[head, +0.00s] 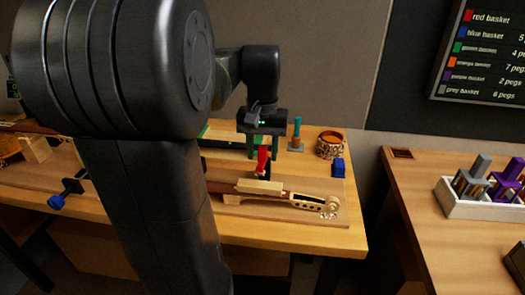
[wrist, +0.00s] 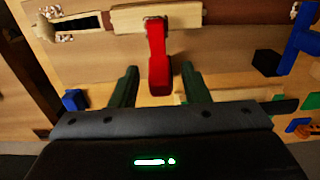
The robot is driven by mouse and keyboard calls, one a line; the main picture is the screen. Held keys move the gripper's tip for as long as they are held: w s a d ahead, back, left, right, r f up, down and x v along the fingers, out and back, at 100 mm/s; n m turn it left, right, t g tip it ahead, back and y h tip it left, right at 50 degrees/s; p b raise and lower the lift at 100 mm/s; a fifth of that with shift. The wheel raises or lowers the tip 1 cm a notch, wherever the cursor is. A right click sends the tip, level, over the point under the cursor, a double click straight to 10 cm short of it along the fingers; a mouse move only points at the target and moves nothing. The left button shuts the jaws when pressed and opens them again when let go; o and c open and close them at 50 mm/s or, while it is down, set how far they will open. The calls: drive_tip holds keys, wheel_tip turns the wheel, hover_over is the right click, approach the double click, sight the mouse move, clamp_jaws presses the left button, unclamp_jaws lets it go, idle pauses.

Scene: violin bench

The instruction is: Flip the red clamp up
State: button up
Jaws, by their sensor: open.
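The red clamp (head: 262,160) stands at the violin neck piece on the bench, its handle upright or slightly tilted in the head view. In the wrist view the red clamp (wrist: 159,60) runs from a pale wooden block (wrist: 157,18) down toward my gripper. My gripper (head: 262,156) is above and behind the clamp, fingers pointing down. In the wrist view my gripper (wrist: 160,85) is open, its two green fingers on either side of the clamp's rounded end. Whether a finger touches the clamp I cannot tell.
The violin neck piece (head: 300,200) lies on a board (head: 285,213) on the bench. A teal peg stand (head: 296,138), a round basket (head: 330,146) and a blue block (head: 338,168) stand behind right. A blue-handled clamp (head: 62,197) is at left. My arm hides the bench middle.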

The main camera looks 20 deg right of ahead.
drive_tip(key=shift+c, duration=0.2)
clamp_jaws()
drive_tip(key=shift+r+p, duration=0.15)
drive_tip(key=shift+p, duration=0.3)
